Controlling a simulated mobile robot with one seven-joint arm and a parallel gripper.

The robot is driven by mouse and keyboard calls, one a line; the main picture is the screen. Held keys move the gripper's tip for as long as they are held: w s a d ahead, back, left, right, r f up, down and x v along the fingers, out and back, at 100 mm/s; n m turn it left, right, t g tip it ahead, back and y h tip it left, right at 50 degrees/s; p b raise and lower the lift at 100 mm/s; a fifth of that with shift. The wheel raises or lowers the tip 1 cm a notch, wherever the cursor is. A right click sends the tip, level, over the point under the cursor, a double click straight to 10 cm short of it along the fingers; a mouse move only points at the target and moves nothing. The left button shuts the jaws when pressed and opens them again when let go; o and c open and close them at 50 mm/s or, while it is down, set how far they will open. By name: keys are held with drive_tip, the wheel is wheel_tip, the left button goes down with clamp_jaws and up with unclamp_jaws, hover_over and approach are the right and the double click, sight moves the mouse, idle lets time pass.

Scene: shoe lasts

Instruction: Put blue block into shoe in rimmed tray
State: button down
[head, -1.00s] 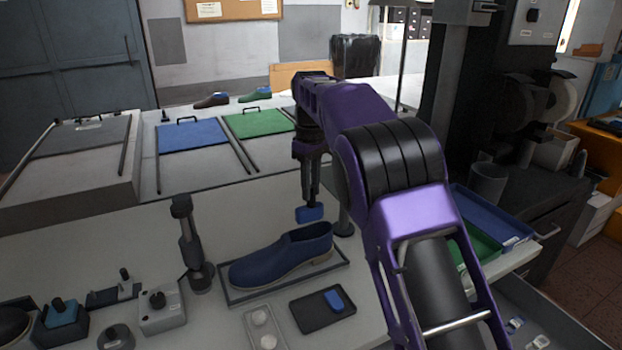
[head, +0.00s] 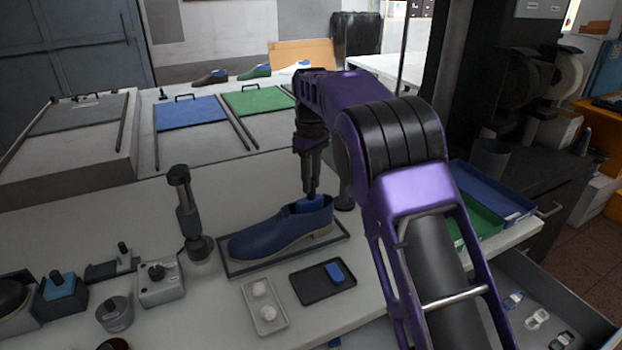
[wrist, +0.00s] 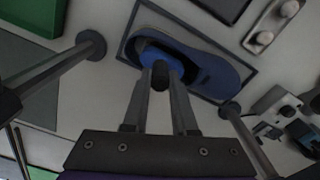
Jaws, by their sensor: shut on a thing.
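The blue shoe (head: 280,230) stands upright in the rimmed tray (head: 240,269), toe to the left in the head view. It also shows in the wrist view (wrist: 215,75). My gripper (head: 311,192) is above the shoe's opening at the heel end, pointing down. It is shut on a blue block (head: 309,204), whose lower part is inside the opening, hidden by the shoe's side. In the wrist view the block (wrist: 158,57) shows between the fingertips, within the opening. Whether it touches the insole is hidden.
A small dark tray (head: 300,292) holds another blue block (head: 334,272) in front. A light tray (head: 270,318) with pale round pieces is beside it. A dark upright tool (head: 190,215) stands left of the shoe. More shoes (head: 255,72) stand at the back.

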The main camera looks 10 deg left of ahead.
drive_tip(key=c, duration=0.6)
unclamp_jaws()
drive_tip(key=shift+r, duration=0.1)
wheel_tip(320, 180, up, 3)
drive_tip(key=p, duration=0.3)
drive_tip(key=shift+r, duration=2.45)
